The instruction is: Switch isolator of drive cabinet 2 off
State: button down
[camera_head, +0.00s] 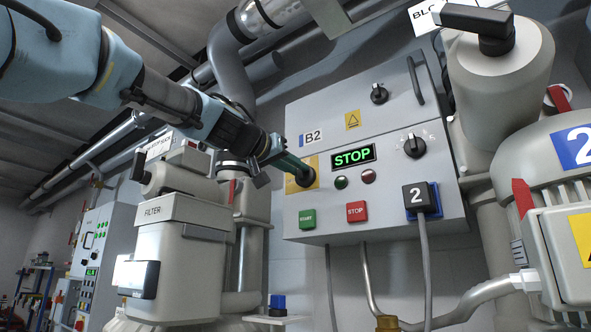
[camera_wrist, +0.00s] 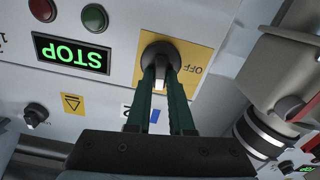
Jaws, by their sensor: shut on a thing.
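The drive cabinet marked B2 (camera_head: 385,205) is a grey box on the wall with a lit green STOP display (camera_head: 353,157). Its isolator is a dark rotary knob (camera_head: 304,179) on a yellow plate (camera_head: 308,163), left of the display in the head view. My gripper (camera_head: 290,170) reaches it from the left. In the wrist view, which is upside down, my gripper (camera_wrist: 161,88) has its two green fingers on either side of the knob's handle (camera_wrist: 160,80), shut on it. The word OFF (camera_wrist: 193,69) shows right of the knob. The fingers hide part of the knob and plate.
Below the display are a green START button (camera_head: 307,218) and a red STOP button (camera_head: 357,211). A black plug marked 2 (camera_head: 418,197) has a hanging cable. A filter housing (camera_head: 185,210) stands left, close under my arm. A blower marked 2 (camera_head: 550,190) stands right.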

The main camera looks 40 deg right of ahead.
jog(key=shift+w+a+f+n, duration=0.1)
jog(key=shift+w+f+n, duration=0.1)
jog(key=shift+n, duration=2.45)
jog(key=shift+w+f+n, duration=0.15)
jog(key=shift+f+n, duration=0.05)
jog(key=shift+n, duration=2.5)
jog(key=shift+w+a+f+n, duration=0.1)
jog(key=shift+w+f+n, duration=0.1)
jog(key=shift+n, duration=2.45)
jog(key=shift+d, duration=0.1)
jog(key=c, duration=0.8)
grip_release()
jog(key=b+v, duration=0.4)
jog(key=v, duration=0.7)
